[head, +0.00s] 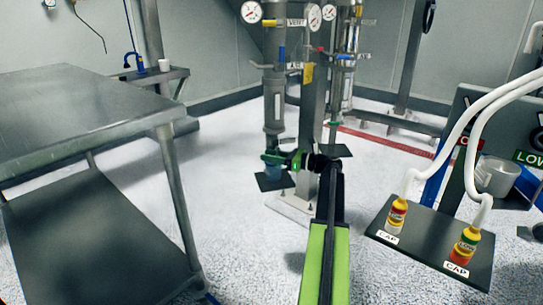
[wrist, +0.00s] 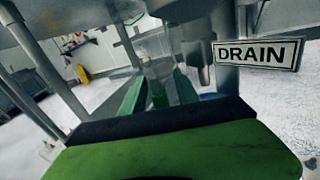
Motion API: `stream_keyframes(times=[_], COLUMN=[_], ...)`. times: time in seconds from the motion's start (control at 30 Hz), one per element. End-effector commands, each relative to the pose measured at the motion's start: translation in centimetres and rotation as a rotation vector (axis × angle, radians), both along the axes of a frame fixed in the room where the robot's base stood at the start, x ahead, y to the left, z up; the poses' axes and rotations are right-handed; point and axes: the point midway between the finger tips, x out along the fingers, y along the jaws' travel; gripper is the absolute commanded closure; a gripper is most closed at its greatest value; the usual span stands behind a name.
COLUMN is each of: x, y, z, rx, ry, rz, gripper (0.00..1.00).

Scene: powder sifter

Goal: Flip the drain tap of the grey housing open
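The grey housing (head: 274,102) is an upright cylinder on a stand in the head view. Its grey underside (wrist: 185,10) fills the top of the wrist view. A white DRAIN sign (wrist: 258,53) is at the right there, beside a grey pipe-like part (wrist: 201,62). I cannot tell the tap's handle or its position clearly. My gripper (head: 284,158) is just below the housing's lower end. In the wrist view its two green fingers (wrist: 159,92) stand apart. A pale, see-through shape shows between and beyond them; I cannot tell whether they touch it.
A metal table (head: 75,98) stands at the left. A dark shelf (head: 430,243) with two capped bottles is at the right.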

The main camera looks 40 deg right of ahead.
Motion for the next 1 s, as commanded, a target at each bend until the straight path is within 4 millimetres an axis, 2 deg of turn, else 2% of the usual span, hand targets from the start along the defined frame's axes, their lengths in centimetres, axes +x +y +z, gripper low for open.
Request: stream_keyframes(times=[0.1,0.4,1.0], x=[0.0,0.01,0.07], y=[0.01,0.05,0.06], z=[0.0,0.0,0.01], rx=[0.0,0.0,0.0], ry=[0.0,0.0,0.0], rz=[0.001,0.001,0.001], gripper=[0.63,1.0,1.0])
